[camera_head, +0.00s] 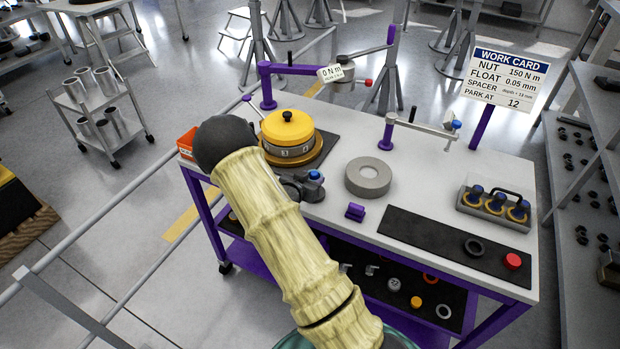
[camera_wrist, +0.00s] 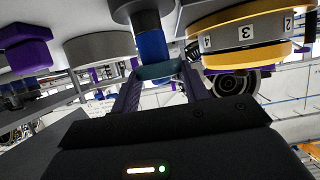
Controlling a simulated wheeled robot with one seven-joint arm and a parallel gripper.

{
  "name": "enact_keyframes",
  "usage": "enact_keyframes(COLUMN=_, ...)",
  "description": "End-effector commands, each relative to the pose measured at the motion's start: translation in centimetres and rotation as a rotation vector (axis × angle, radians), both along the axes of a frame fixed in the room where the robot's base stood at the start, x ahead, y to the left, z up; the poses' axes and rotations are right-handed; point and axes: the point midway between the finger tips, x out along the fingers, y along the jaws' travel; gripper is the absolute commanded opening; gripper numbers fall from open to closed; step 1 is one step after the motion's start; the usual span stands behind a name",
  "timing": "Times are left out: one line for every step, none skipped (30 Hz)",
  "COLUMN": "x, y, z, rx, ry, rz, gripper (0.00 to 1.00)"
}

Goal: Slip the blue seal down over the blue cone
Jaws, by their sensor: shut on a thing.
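In the wrist view, which shows the bench upside down, my gripper (camera_wrist: 160,71) is shut on a teal-blue ring-like seal (camera_wrist: 161,73). The blue cone (camera_wrist: 152,45) stands out from a dark grey cylindrical base (camera_wrist: 141,13). The seal is at the cone's free end, in line or nearly so; I cannot tell whether the cone's tip is inside it. In the head view a small blue part (camera_head: 315,174) shows by the dark fixture (camera_head: 307,189) beside my arm. My arm partly covers this spot, and the seal cannot be made out there.
A yellow-topped numbered drum (camera_head: 289,130) stands left behind the fixture. A grey ring (camera_head: 368,177) and a purple block (camera_head: 355,211) lie to its right. A black mat (camera_head: 430,238) and a case (camera_head: 497,207) are further right.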

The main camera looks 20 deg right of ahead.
Motion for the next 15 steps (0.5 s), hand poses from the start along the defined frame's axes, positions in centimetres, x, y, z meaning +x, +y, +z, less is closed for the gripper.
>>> enact_keyframes(x=0.0, y=-0.1, z=-0.6, rx=0.000, ry=0.000, rz=-0.001, gripper=0.23)
enact_keyframes(x=0.0, y=-0.1, z=-0.7, rx=0.000, ry=0.000, rz=-0.001, gripper=0.23)
enact_keyframes(x=0.0, y=-0.1, z=-1.0, rx=0.000, ry=0.000, rz=-0.001, gripper=0.23)
enact_keyframes(x=0.0, y=-0.1, z=-1.1, rx=0.000, ry=0.000, rz=-0.001, gripper=0.23)
enact_keyframes(x=0.0, y=0.0, z=-1.3, rx=0.000, ry=0.000, rz=-0.001, gripper=0.23)
enact_keyframes(x=0.0, y=0.1, z=-1.5, rx=0.000, ry=0.000, rz=0.001, gripper=0.23)
enact_keyframes(x=0.0, y=0.1, z=-1.7, rx=0.000, ry=0.000, rz=0.002, gripper=0.23)
enact_keyframes(x=0.1, y=0.2, z=-1.8, rx=0.000, ry=0.000, rz=0.003, gripper=0.23)
enact_keyframes(x=0.1, y=0.3, z=-2.1, rx=0.000, ry=0.000, rz=0.005, gripper=0.23)
enact_keyframes(x=0.1, y=0.4, z=-2.2, rx=0.000, ry=0.000, rz=0.006, gripper=0.23)
enact_keyframes(x=0.1, y=0.4, z=-2.4, rx=0.000, ry=0.000, rz=0.006, gripper=0.23)
enact_keyframes(x=0.1, y=0.4, z=-2.6, rx=0.000, ry=0.000, rz=0.008, gripper=0.23)
enact_keyframes(x=0.1, y=0.4, z=-2.8, rx=0.000, ry=0.000, rz=0.007, gripper=0.23)
enact_keyframes(x=0.1, y=0.4, z=-3.0, rx=0.000, ry=0.000, rz=0.006, gripper=0.23)
enact_keyframes(x=0.1, y=0.4, z=-3.2, rx=0.000, ry=0.000, rz=0.006, gripper=0.23)
